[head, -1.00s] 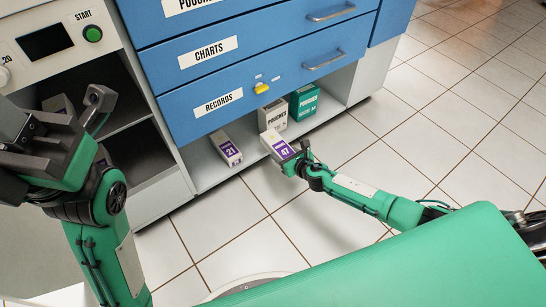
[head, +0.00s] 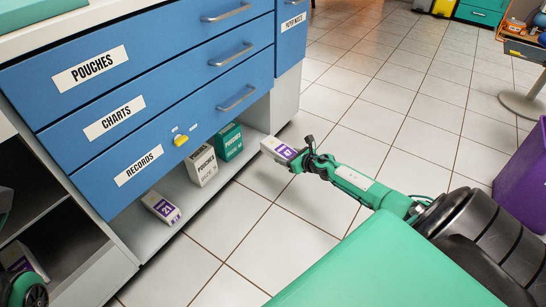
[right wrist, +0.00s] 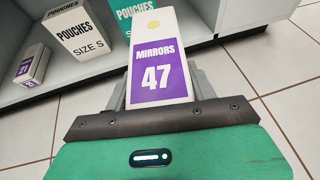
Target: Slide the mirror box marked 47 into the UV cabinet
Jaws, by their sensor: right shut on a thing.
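The white mirror box (head: 277,149) has a purple label. In the right wrist view the box (right wrist: 156,52) reads MIRRORS 47. My right gripper (head: 304,160) is shut on its near end and holds it in front of the drawer unit's open bottom shelf, apart from it. The UV cabinet (head: 92,272) is at the left edge of the head view. Only part of its dark open compartments shows, and its front controls are out of view. Of my left arm only a wrist part shows at the lower left; its fingers are not visible.
A box marked 21 (head: 161,207), a white pouches box (head: 203,166) and a teal pouches box (head: 229,141) stand on the bottom shelf (head: 188,207). Blue drawers (head: 150,90) are above it. A purple bin (head: 522,185) is at the right. The tiled floor (head: 345,105) between is clear.

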